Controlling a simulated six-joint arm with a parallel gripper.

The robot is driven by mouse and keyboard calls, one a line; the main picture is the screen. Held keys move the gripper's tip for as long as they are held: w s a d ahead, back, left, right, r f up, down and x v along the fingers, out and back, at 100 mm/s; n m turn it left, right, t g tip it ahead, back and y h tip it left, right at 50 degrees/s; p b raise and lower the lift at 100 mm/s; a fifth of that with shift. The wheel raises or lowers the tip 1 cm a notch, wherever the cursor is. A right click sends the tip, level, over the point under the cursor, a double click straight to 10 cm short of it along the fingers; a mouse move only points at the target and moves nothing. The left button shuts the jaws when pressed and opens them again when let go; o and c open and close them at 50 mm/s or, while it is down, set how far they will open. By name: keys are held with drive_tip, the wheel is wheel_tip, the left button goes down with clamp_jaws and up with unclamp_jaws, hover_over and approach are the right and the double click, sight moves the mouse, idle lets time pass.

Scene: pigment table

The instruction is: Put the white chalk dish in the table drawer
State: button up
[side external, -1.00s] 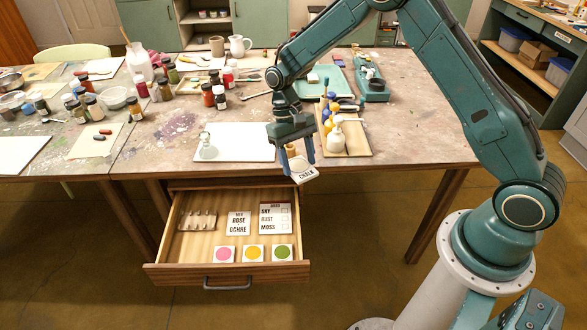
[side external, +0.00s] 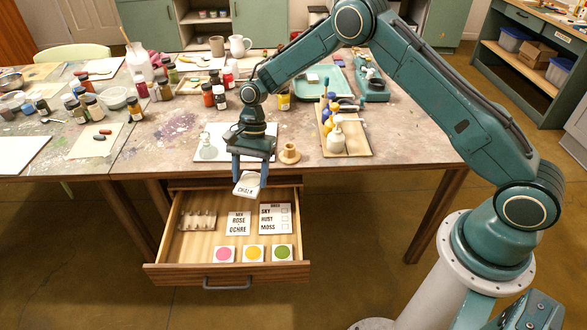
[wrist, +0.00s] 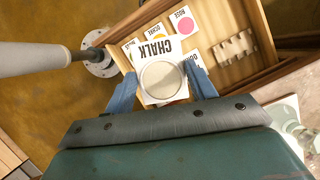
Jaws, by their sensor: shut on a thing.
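The white chalk dish (side external: 247,185), labelled CHALK, is held between the blue fingers of my gripper (side external: 249,176). In the wrist view the dish (wrist: 161,83) shows its round hollow, with my gripper's fingers (wrist: 162,88) on either side. The dish is tilted in the side view and held above the back part of the open drawer (side external: 197,265). The drawer also shows beneath the dish in the wrist view (wrist: 262,50).
In the drawer lie a pale holder (side external: 197,221), a ROSE OCHRE card (side external: 238,224), a SKY RUST MOSS card (side external: 275,218) and pink, yellow and green swatches (side external: 253,253) at the front. A wooden pot (side external: 289,153) and glass flask (side external: 207,147) stand on the table.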

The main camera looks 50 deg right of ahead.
drive_tip(key=w+a+f+m+t, duration=0.2)
drive_tip(key=w+a+m, duration=0.2)
drive_tip(key=a+m, duration=0.25)
drive_tip(key=m+t, duration=0.3)
drive_tip(key=m, duration=0.5)
hover_over(194, 260)
drive_tip(key=d, duration=0.1)
drive_tip(key=shift+s+f+h, duration=0.2)
drive_tip(key=shift+s+f, duration=0.05)
drive_tip(key=shift+f, duration=0.2)
drive_tip(key=shift+s+f+h, duration=0.2)
drive_tip(key=shift+f, duration=0.25)
drive_tip(key=shift+f, duration=0.1)
wheel_tip(194, 260, down, 16)
drive_tip(key=shift+f, duration=0.1)
drive_tip(key=shift+f, duration=1.8)
drive_tip(key=shift+f, duration=0.15)
